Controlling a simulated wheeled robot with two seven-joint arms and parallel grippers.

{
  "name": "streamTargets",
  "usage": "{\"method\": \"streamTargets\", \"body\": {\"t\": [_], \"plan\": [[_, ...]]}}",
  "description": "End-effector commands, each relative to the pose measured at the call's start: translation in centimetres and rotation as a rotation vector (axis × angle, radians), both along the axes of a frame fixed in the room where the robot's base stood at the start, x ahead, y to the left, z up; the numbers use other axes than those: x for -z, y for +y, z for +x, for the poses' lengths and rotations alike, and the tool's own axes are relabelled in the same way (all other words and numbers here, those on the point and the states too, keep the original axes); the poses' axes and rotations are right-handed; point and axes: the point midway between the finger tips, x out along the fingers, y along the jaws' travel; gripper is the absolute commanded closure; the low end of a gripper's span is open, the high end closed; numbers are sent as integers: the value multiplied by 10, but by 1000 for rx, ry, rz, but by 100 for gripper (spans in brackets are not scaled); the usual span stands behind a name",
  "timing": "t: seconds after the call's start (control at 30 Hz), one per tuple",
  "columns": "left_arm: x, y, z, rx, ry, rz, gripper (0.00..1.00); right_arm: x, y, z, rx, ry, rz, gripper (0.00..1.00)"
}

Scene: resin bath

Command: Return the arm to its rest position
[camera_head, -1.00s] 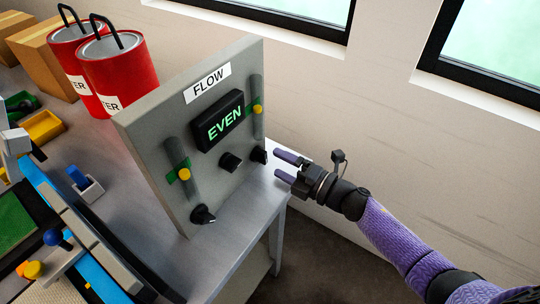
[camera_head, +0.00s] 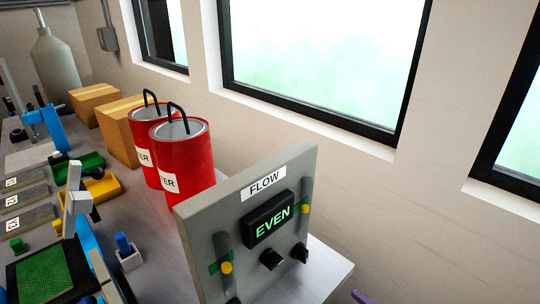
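The grey FLOW panel (camera_head: 193,243) stands upright near the table's right end. Its display (camera_head: 270,221) reads EVEN in green. Two slider tracks with yellow knobs and black dials are on its face. Only a small purple tip of my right gripper (camera_head: 360,297) shows at the bottom edge, to the right of the panel and apart from it. The rest of that gripper and its arm are out of frame, so its opening is hidden. My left gripper is not in view.
Two red canisters (camera_head: 192,148) stand behind the panel, with cardboard boxes (camera_head: 117,127) to their left. A yellow tray (camera_head: 104,188), a green tray (camera_head: 88,163) and a blue-handled item (camera_head: 123,244) lie on the table. Right of the panel, before the wall, is free room.

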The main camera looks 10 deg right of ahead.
Motion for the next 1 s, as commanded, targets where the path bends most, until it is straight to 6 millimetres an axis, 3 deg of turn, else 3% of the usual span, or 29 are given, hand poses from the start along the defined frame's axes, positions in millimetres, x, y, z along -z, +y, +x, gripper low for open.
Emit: {"method": "streamTargets", "body": {"t": [0.03,0.1,0.17,0.2,0.3,0.4,0.5,0.63,1.0], "plan": [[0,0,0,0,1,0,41,43,-7,-21,130,167,86,6],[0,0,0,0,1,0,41,106,-16,-65,343,423,210,6],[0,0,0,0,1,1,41,151,-17,-111,517,626,297,6],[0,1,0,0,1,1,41,176,-15,-146,630,755,346,6],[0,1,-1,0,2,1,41,220,-2,-232,884,1031,427,6],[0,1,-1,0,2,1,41,239,15,-301,1076,1230,465,6],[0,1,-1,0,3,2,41,245,26,-343,1194,1345,475,6],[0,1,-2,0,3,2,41,246,31,-361,1244,1392,477,6],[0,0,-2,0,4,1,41,246,30,-359,1240,1387,476,6]]}}
